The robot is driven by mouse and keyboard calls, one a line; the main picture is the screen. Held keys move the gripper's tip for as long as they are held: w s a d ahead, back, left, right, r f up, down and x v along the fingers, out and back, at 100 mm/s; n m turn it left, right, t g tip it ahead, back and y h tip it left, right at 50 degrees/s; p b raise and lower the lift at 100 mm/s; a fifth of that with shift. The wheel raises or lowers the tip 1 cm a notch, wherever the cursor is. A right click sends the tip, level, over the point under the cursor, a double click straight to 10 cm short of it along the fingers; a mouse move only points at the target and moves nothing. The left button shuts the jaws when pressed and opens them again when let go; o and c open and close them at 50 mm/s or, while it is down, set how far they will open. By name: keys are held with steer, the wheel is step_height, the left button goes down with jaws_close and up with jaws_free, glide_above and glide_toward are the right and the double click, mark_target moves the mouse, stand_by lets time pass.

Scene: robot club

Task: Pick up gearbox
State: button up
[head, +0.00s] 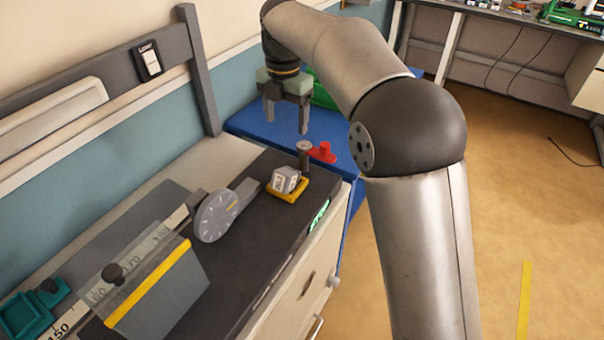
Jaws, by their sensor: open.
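My gripper (287,124) is open and empty, its fingers pointing down above the blue surface (253,123). I cannot tell for certain which thing is the gearbox. A small silver-white block (285,179) sits in a yellow tray (288,195) on the dark bench top, below my gripper in the picture. A red part (324,152) with a round knob lies on the blue surface, right of and below the fingers in the picture. A dark post with a grey round top (304,150) stands beside it. A green thing (323,95) is partly hidden behind my gripper and arm.
A round grey dial (216,216) stands left of the yellow tray. A tilted clear panel with a yellow edge (150,285) and a teal part (32,312) are at front left. A grey post (199,70) rises behind the bench. Floor (535,190) at right is largely open.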

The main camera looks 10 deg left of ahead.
glide_toward(285, 172)
steer(key=shift+n, duration=0.3)
steer(key=f, duration=0.3)
steer(key=w+f, duration=0.1)
steer(key=f, duration=0.1)
steer(key=shift+f, duration=0.2)
steer(key=f, duration=0.3)
steer(key=f+p, duration=0.1)
steer(key=shift+s+f, duration=0.3)
steer(key=shift+s, duration=0.1)
steer(key=shift+f, duration=0.45)
steer(key=c, duration=1.3)
steer(key=shift+r, duration=0.1)
